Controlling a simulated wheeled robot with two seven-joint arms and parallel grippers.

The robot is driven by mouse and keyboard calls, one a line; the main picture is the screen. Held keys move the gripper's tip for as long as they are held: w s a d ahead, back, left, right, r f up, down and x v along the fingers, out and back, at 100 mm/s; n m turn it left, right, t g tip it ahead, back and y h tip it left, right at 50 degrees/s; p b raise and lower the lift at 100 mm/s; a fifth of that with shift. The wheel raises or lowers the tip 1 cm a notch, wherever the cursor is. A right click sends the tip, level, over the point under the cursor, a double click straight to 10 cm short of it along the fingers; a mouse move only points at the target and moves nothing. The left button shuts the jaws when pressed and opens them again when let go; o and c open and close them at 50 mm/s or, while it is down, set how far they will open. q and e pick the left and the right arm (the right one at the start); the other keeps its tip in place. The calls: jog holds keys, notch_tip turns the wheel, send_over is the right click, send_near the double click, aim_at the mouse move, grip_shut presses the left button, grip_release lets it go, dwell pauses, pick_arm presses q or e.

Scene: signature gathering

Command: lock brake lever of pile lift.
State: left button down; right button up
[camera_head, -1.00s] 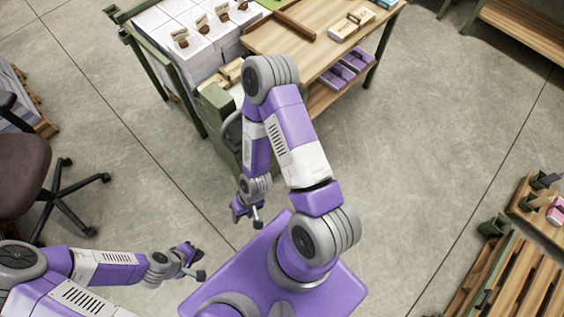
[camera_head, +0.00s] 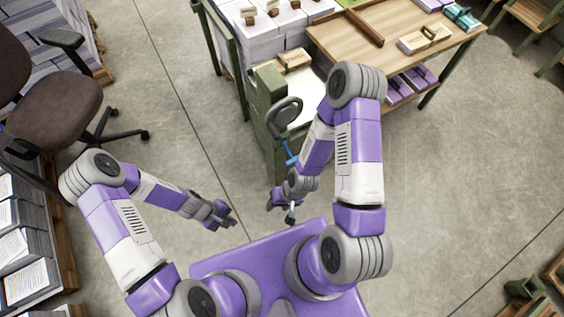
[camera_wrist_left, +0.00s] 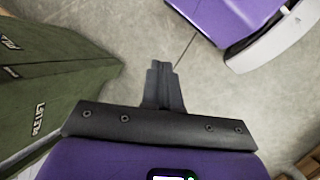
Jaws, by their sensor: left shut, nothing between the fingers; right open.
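The pile lift (camera_head: 268,92) is the green machine at the centre of the head view, with a dark loop-shaped handle (camera_head: 285,112) on its near side. A small blue part (camera_head: 290,152) shows just below the handle; whether it is the brake lever I cannot tell. My left gripper (camera_head: 228,218) is shut and empty, to the left of the lift and apart from it. In the left wrist view its closed fingers (camera_wrist_left: 162,82) point over bare floor, and a green lettered body (camera_wrist_left: 45,100) stands at left. My right gripper (camera_head: 282,210) is open and empty, below the lift; my right forearm partly covers the lift's side.
A wooden table (camera_head: 400,45) with paper stacks and boxes adjoins the lift. A dark office chair (camera_head: 50,115) and a rack of printed sheets (camera_head: 25,240) stand at left. Bare floor (camera_head: 185,130) lies between chair and lift, and more is open at right.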

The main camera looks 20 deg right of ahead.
pick_arm(q)
jog(key=w+d+f+n+g+h+b, duration=0.1)
jog(key=w+d+f+n+h+b, duration=0.2)
jog(key=d+f, duration=0.35)
jog(key=w+d+f+n+t+h+b, duration=0.1)
jog(key=w+d+f+n+h+b, duration=0.15)
jog(key=w+d+h, duration=0.2)
jog(key=w+d+f+n+h+b, duration=0.1)
jog(key=w+d+f+h+b, duration=0.2)
jog(key=w+b, duration=0.15)
jog(key=w+r+n+t+h+b, duration=0.1)
jog(key=w+r+t+h+b, duration=0.1)
jog(key=w+h, duration=0.4)
jog(key=shift+w+d+r+t, duration=0.2)
jog(key=shift+d+t, duration=0.05)
jog(key=shift+t, duration=0.15)
pick_arm(e)
notch_tip(320, 180, down, 14)
jog(key=shift+r, duration=0.2)
pick_arm(q)
jog(key=shift+d, duration=0.1)
